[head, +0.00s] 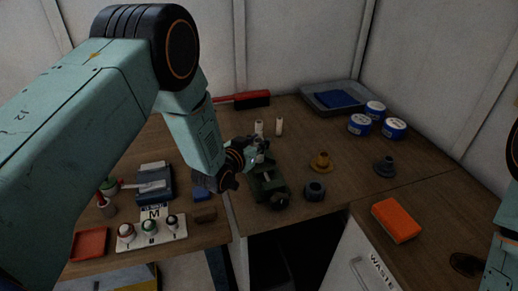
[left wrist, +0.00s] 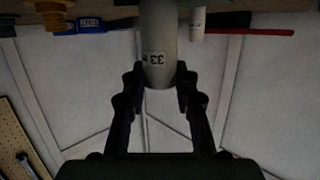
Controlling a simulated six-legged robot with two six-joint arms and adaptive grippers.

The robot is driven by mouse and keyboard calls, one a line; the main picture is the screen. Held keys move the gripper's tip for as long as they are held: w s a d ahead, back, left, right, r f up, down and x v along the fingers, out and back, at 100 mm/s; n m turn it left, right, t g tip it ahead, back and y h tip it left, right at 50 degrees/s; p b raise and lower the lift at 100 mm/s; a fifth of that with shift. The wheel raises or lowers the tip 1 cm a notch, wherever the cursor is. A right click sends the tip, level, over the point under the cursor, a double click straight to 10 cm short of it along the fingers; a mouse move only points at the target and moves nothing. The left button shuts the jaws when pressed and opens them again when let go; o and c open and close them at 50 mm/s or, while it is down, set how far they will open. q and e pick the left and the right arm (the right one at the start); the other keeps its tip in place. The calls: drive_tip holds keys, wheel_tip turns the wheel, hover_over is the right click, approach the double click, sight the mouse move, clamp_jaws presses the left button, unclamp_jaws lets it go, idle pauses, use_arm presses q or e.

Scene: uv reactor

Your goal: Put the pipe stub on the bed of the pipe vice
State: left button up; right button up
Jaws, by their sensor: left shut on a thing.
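The pipe stub (left wrist: 159,45) is a pale grey cylinder with a "33" label. In the left wrist view it stands between the two fingers of my left gripper (left wrist: 157,88), which is shut on it. In the head view my left gripper (head: 258,152) is at the back end of the green pipe vice (head: 268,184), close above it. The stub is mostly hidden there by the gripper. I cannot tell whether it touches the vice bed. My right gripper is out of view.
Two white cylinders (head: 279,126) stand behind the vice. A dark ring (head: 314,191) and a brass flange (head: 321,162) are to its right. Blue-lidded tubs (head: 360,124) and a grey tray (head: 318,104) are at the back right. A button panel (head: 152,232) is at the front left.

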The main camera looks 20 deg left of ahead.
use_arm(q)
drive_tip(key=shift+f, duration=0.75)
drive_tip(key=shift+s+d+f, duration=0.1)
drive_tip(key=shift+d+f, duration=0.05)
drive_tip(key=shift+f, duration=0.05)
drive_tip(key=shift+s+d+r, duration=0.15)
drive_tip(key=shift+d, duration=0.3)
drive_tip(key=shift+a+f, duration=0.35)
drive_tip(key=o, duration=0.8)
drive_tip(key=shift+c, duration=0.2)
drive_tip(key=shift+o, duration=0.9)
drive_tip(key=shift+d+r, duration=0.15)
drive_tip(key=shift+d, duration=0.05)
drive_tip(key=shift+a+r, duration=0.1)
drive_tip(key=shift+a, duration=0.15)
drive_tip(key=shift+s+a, duration=0.1)
drive_tip(key=shift+s, duration=0.25)
drive_tip(key=v, duration=0.6)
drive_tip(key=shift+r, duration=0.1)
drive_tip(key=shift+s, duration=0.25)
drive_tip(key=shift+s+r, duration=0.1)
drive_tip(key=shift+r, duration=0.05)
